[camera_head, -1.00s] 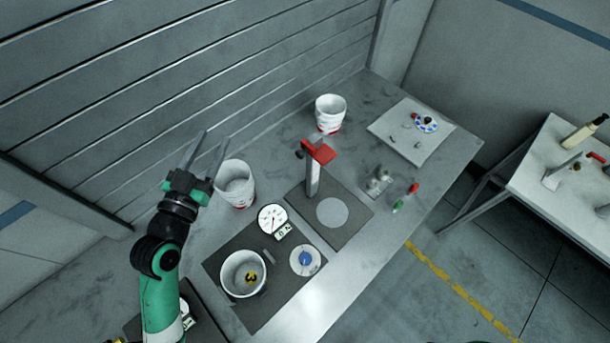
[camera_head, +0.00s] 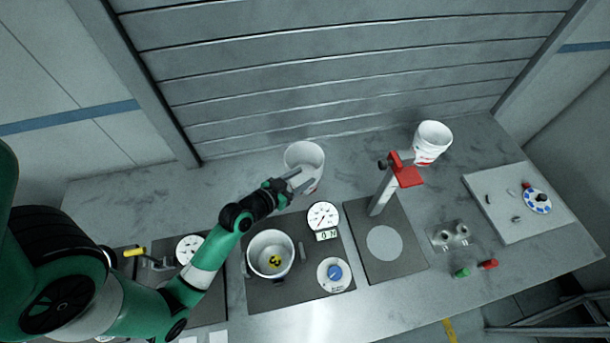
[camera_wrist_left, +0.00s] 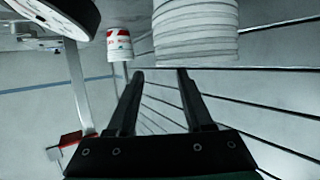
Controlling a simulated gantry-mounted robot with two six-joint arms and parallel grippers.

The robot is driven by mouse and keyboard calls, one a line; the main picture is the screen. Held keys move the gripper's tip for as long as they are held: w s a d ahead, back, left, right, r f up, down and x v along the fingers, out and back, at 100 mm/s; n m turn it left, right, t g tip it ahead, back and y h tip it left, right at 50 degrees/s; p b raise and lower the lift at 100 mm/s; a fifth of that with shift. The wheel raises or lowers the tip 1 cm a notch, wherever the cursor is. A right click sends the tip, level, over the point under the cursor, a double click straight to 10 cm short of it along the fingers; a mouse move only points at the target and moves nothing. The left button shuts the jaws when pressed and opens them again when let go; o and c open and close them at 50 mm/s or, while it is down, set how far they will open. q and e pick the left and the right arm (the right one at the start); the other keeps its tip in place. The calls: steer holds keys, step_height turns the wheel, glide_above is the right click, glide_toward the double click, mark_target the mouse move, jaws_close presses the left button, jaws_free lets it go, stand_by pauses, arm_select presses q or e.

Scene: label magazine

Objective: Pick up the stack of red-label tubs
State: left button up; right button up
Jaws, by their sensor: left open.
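A near stack of white tubs (camera_head: 303,155) stands at the back of the bench. In the left wrist view its nested rims (camera_wrist_left: 195,32) show large and close, without a label I can read. A second white stack with red markings (camera_head: 432,136) stands farther right; its red-and-white label shows in the left wrist view (camera_wrist_left: 119,46). My left gripper (camera_head: 306,178) is open, its fingers in front of the near stack in the head view and overlapping its lower part. No tub shows between the fingers in the left wrist view (camera_wrist_left: 160,74). My right gripper is not in view.
A post with a red head (camera_head: 404,174) stands on a dark plate between the stacks, toward the front. A scale mat holds an open white pot (camera_head: 271,254), a dial gauge (camera_head: 322,216) and a blue knob (camera_head: 335,272). A slatted wall rises behind the bench.

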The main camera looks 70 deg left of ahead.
arm_select(q)
steer(key=x, duration=0.7)
steer(key=shift+w+a+b, duration=0.15)
steer(key=shift+w+b, duration=0.2)
steer(key=shift+b, duration=0.05)
jaws_close()
steer(key=shift+f, duration=0.15)
stand_by(0.9)
